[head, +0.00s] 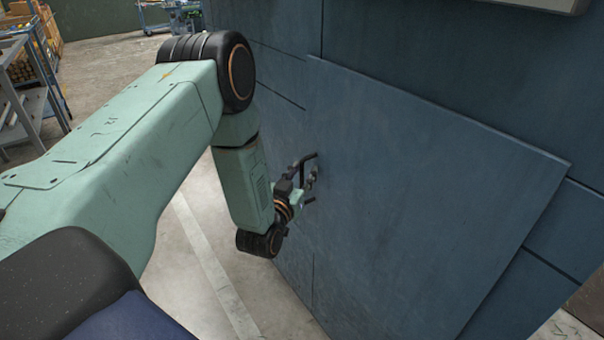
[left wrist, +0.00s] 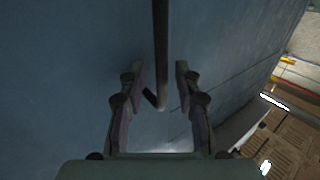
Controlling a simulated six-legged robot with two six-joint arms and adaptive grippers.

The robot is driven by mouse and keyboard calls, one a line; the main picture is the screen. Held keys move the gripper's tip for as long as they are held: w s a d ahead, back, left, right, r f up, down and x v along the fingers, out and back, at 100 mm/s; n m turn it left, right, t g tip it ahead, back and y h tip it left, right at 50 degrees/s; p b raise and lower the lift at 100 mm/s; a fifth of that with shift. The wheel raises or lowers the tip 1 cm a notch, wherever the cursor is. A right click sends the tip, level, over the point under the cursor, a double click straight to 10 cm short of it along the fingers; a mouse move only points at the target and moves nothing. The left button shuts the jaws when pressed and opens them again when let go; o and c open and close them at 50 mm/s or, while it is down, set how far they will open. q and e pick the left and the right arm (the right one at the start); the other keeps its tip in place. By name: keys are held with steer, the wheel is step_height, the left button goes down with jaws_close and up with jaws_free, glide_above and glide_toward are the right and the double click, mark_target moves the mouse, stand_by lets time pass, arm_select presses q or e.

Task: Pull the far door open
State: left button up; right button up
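The far door appears to be the blue-grey panel (head: 420,200) that fills the middle and right of the head view; its top and right edges stand out from the wall. It also fills most of the left wrist view (left wrist: 70,70). A dark bar handle (left wrist: 160,45) on it runs down between the fingers of my left gripper (left wrist: 159,72). The fingers are apart, one on each side of the bar, with visible gaps. In the head view my left gripper (head: 307,182) is at the door's left part, and the handle is small and partly hidden there. My right gripper is not in view.
A blue wall (head: 400,40) with seams surrounds the panel. Grey floor (head: 110,75) is open at the left. A metal shelf rack (head: 25,100) stands at the far left, and a blue cart (head: 160,15) is at the back.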

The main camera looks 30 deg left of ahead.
arm_select(q)
steer(key=shift+a, duration=0.1)
steer(key=shift+c, duration=0.7)
steer(key=c, duration=0.5)
jaws_close()
